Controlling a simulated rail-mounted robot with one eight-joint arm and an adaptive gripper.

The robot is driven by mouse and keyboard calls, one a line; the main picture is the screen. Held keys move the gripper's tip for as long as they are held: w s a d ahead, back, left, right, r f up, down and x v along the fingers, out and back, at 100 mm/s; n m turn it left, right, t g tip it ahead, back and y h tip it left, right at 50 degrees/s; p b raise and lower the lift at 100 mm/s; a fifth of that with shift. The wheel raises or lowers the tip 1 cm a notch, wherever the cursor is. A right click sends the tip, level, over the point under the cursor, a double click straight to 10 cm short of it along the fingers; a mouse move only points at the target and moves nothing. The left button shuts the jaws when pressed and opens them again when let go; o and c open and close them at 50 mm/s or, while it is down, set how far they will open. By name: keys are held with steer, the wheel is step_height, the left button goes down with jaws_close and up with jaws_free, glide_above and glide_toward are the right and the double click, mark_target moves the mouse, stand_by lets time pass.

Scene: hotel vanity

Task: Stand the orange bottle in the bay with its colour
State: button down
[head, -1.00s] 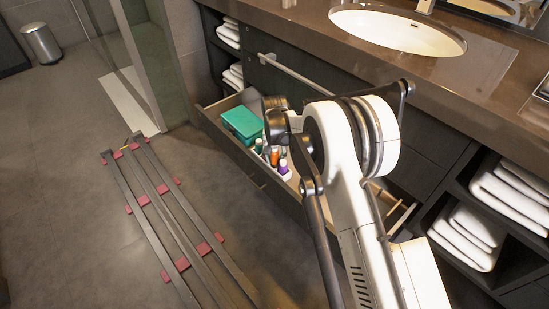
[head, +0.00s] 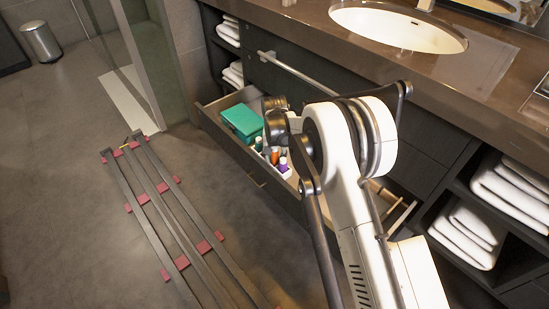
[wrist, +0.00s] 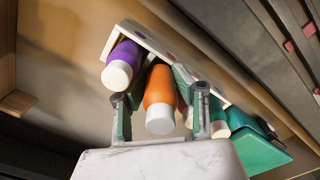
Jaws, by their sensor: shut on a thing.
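The orange bottle (wrist: 160,95), with a white cap, stands between a purple bottle (wrist: 125,58) on one side and a green bottle (wrist: 218,118) on the other. My gripper (wrist: 163,108) has a finger on each side of the orange bottle and is shut on it. In the head view the orange bottle (head: 274,156) shows small in the row at the white rack (head: 293,179); my gripper's fingers cannot be made out there. The rack's edge (wrist: 158,42) carries small coloured marks. Whether the orange bottle's base touches the rack is hidden.
The rack is in an open drawer (head: 228,138) under the vanity counter. A teal box (head: 243,122) lies beside the rack in the drawer; it also shows in the wrist view (wrist: 258,150). The drawer's walls and a rail (head: 300,74) are close to my arm.

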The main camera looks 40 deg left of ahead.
steer(key=shift+r, duration=0.1)
steer(key=shift+r, duration=0.35)
steer(key=shift+r, duration=0.2)
stand_by(2.2)
steer(key=shift+f, duration=0.75)
stand_by(0.6)
steer(key=c, duration=1.3)
jaws_free()
